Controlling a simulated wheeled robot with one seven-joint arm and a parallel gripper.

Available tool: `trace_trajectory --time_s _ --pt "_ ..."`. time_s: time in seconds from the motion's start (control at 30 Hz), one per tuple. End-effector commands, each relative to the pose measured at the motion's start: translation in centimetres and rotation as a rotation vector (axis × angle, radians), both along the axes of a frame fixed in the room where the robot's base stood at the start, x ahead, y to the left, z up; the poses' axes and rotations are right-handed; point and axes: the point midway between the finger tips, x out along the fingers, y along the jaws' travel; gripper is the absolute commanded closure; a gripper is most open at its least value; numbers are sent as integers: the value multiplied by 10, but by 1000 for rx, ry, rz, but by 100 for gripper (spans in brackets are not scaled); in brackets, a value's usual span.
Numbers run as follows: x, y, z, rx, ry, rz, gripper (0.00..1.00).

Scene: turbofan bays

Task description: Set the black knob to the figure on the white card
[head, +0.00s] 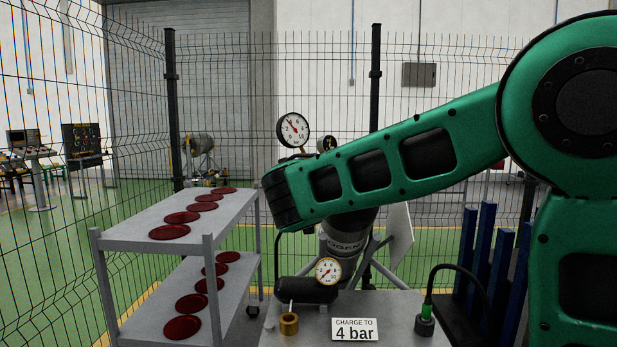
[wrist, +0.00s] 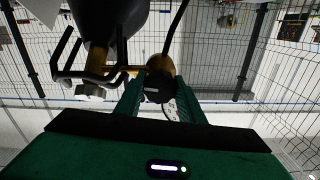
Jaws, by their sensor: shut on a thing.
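The white card (head: 355,329) stands on the grey bench top and reads "CHARGE TO 4 bar". In the wrist view the black knob (wrist: 158,86) sits between the two green fingers of my gripper (wrist: 160,98), which is shut on it. A brass-coloured body shows behind the knob. My arm hides the knob and gripper in the head view. An upper round gauge (head: 293,130) shows above my arm, its needle pointing up and left. A lower gauge (head: 328,271) sits by the bench; its reading is too small to tell.
A dark gas bottle (head: 345,242) leans behind my arm. A grey two-shelf trolley (head: 150,213) with several red discs stands left. A brass fitting (head: 289,325) and a green-ended hose (head: 427,309) are on the bench. Blue posts (head: 483,262) stand at right. Mesh fence surrounds the area.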

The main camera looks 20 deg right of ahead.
Motion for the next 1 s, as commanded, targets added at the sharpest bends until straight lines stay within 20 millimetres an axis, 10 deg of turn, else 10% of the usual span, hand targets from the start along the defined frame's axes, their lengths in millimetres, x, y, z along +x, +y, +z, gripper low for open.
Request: trace_trajectory --time_s 0.1,0.13,0.2,0.57,1.0 --pt "0 0 -1 0 2 0 87" --pt "0 0 -1 0 2 0 58" --pt "0 0 -1 0 2 0 46" --pt "-4 2 -1 0 2 1 46" --pt "-73 25 -1 0 2 4 46"
